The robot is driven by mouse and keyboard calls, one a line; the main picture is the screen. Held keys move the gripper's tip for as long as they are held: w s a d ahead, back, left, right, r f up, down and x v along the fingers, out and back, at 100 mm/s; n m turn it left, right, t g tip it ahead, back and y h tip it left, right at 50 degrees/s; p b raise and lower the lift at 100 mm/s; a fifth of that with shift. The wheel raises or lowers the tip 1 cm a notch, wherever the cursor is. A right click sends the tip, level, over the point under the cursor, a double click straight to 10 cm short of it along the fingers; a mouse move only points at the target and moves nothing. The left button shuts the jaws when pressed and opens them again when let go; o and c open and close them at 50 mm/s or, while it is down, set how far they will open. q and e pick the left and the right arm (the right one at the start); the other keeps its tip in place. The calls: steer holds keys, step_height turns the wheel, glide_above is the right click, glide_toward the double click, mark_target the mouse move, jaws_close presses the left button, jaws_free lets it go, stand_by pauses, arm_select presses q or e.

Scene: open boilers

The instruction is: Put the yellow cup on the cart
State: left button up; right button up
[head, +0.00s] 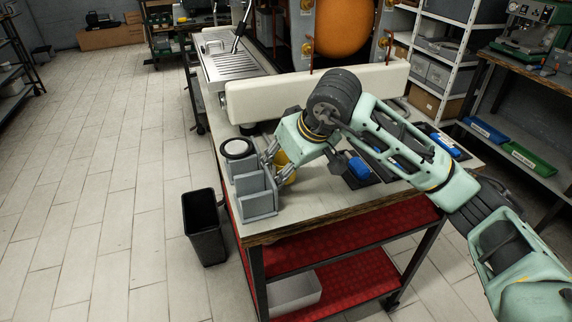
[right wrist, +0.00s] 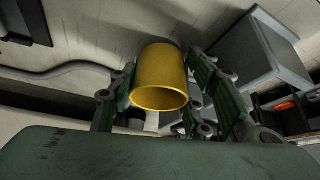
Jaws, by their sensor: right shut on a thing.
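The yellow cup (right wrist: 160,78) is between the fingers of my right gripper (right wrist: 165,95) in the right wrist view, its open rim toward the camera. In the head view the cup (head: 284,167) is mostly hidden behind my right gripper (head: 274,158); only a yellow edge shows. The gripper is shut on the cup, close to the cart's top. The cart (head: 320,200) has a pale top and red lower shelves. I cannot tell whether the cup touches the top. My left gripper is out of view.
A grey box holder (head: 256,194) stands on the cart's left end, right beside my right gripper. Blue-handled items (head: 359,167) lie to the right. A long white machine (head: 310,93) stands along the back. A black bin (head: 204,228) is on the floor at left.

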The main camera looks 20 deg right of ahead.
steer(key=shift+f, duration=0.4)
steer(key=o, duration=0.9)
steer(key=shift+o, duration=0.2)
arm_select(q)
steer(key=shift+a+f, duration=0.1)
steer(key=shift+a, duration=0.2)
arm_select(e)
steer(key=shift+r, duration=0.1)
